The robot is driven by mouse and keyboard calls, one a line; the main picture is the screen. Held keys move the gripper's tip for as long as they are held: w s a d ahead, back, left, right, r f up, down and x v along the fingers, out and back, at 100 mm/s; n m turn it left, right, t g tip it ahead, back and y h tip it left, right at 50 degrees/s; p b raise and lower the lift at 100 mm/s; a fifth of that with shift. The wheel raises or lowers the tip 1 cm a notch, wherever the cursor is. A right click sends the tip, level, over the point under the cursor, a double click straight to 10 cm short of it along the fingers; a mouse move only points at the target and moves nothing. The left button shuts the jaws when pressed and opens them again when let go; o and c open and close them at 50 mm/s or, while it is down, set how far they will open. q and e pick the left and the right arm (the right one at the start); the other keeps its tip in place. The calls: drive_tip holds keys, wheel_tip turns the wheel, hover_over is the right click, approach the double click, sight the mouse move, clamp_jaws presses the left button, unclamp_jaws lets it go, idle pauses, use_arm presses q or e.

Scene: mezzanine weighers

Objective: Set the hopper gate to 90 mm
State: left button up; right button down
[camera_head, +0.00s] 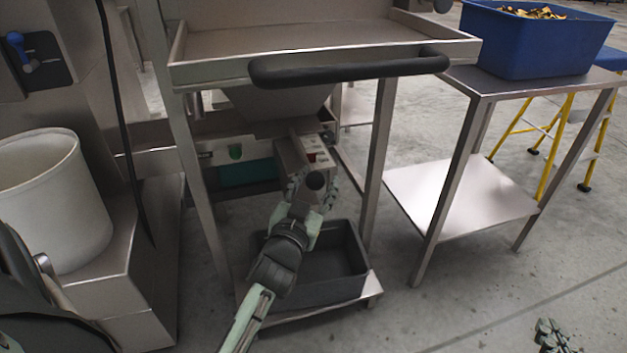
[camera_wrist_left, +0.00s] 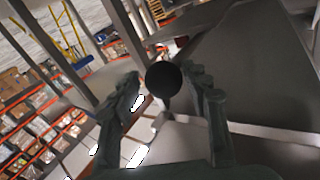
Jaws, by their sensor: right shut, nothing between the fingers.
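The hopper (camera_head: 275,102) hangs under the steel tray top, with a metal gate housing (camera_head: 290,155) at its lower end. A small white and red marking (camera_head: 316,152) shows on the housing, too small to read. A round black knob (camera_head: 316,181) is in front of it. My left gripper (camera_head: 312,186) is at the knob. In the left wrist view the knob (camera_wrist_left: 163,78) sits between the two open fingers, with gaps visible on both sides. My right gripper (camera_head: 550,338) is low at the right edge, shut and empty, away from the hopper.
A dark grey bin (camera_head: 335,275) stands on the low shelf beneath the hopper. A black handle bar (camera_head: 350,66) crosses above my left arm, and steel legs (camera_head: 378,150) flank it. A side table (camera_head: 460,195) carries a blue crate (camera_head: 535,45). A white bucket (camera_head: 50,200) stands left.

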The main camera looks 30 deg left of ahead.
use_arm(q)
drive_tip(key=shift+o, duration=0.9)
drive_tip(key=shift+d, duration=0.15)
drive_tip(key=shift+r, duration=0.2)
wheel_tip(320, 180, up, 10)
drive_tip(key=shift+f, duration=0.15)
